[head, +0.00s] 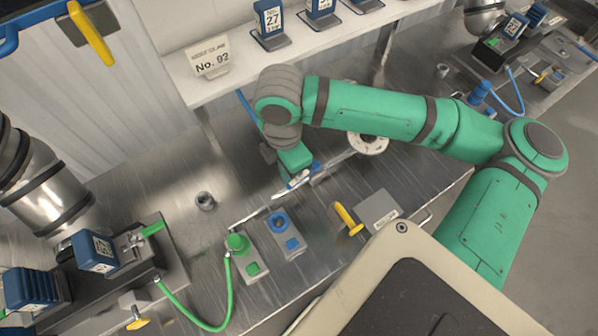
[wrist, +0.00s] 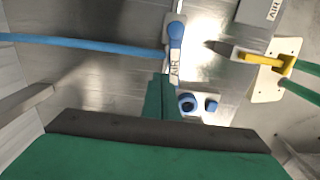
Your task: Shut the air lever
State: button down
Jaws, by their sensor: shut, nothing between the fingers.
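A blue lever-like handle (head: 316,166) sits on a thin silver pipe on the steel bench, just beyond my gripper. In the wrist view the blue handle (wrist: 176,32) has a white tag below it reading AIR, and a blue hose (wrist: 80,42) meets it from the left. My gripper (head: 297,172) is shut and empty, close beside the handle. In the wrist view its green fingers (wrist: 162,88) end just below the AIR tag; I cannot tell whether they touch. A yellow lever (head: 348,218) stands farther right, next to a grey labelled box (head: 376,210).
A blue-button station (head: 281,222) and a green-button station (head: 238,245) stand in front of the gripper, with a green hose (head: 205,323) running off left. A round white flange (head: 367,144) lies behind my forearm. A shelf (head: 230,75) with number signs runs along the back.

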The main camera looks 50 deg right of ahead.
jog(key=shift+s, duration=0.1)
jog(key=shift+s+a, duration=0.3)
jog(key=shift+s, duration=0.7)
jog(key=shift+s+d, duration=0.15)
jog(key=shift+s, duration=1)
jog(key=shift+s+d, duration=0.2)
jog(key=shift+s, duration=0.3)
jog(key=shift+s+d, duration=0.15)
jog(key=shift+s, duration=0.3)
